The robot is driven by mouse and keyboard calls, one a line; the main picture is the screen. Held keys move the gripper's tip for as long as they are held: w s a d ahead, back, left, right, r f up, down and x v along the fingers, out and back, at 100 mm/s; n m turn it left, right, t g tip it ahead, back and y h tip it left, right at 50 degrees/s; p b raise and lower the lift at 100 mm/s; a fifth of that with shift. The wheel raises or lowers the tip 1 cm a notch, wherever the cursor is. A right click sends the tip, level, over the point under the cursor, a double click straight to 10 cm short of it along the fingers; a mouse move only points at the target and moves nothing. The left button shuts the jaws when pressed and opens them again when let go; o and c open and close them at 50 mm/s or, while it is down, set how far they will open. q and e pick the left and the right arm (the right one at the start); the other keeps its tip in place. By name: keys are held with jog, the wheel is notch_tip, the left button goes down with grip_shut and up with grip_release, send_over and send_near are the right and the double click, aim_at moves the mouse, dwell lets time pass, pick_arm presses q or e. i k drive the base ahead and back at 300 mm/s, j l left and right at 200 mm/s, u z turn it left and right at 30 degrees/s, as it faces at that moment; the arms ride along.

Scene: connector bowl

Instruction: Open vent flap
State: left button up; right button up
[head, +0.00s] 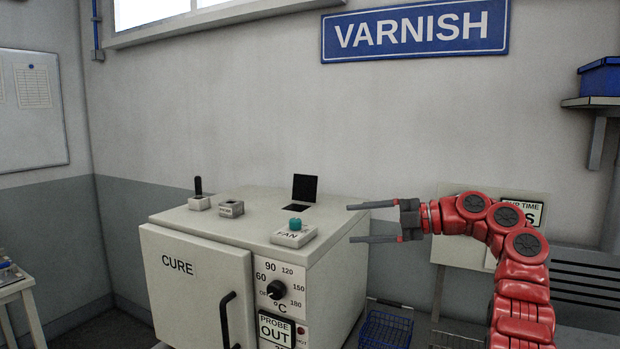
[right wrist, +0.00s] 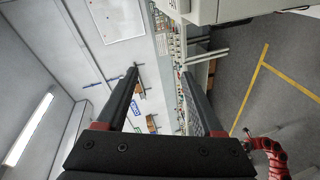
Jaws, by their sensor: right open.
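The vent flap (head: 305,187) is a small black plate standing upright on top of the cream CURE oven (head: 190,232). A dark opening (head: 297,208) shows in the oven top just in front of it. My right gripper (head: 350,223) is open, with nothing between its fingers. It is right of the flap and a little lower in the picture, apart from it, with its fingers pointing left. In the right wrist view its two fingers (right wrist: 160,72) are spread wide, and I cannot make out the flap there. My left gripper is not in view.
The oven top also carries a FAN box with a green button (head: 295,225), a grey block (head: 231,209) and a black upright lever (head: 198,188). The front has a temperature dial (head: 275,289) and a door handle (head: 226,320). A blue wire basket (head: 385,330) is low at right.

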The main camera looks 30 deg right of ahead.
aim_at(305, 186)
jog(key=i+l, duration=1.35)
jog(key=l, duration=0.25)
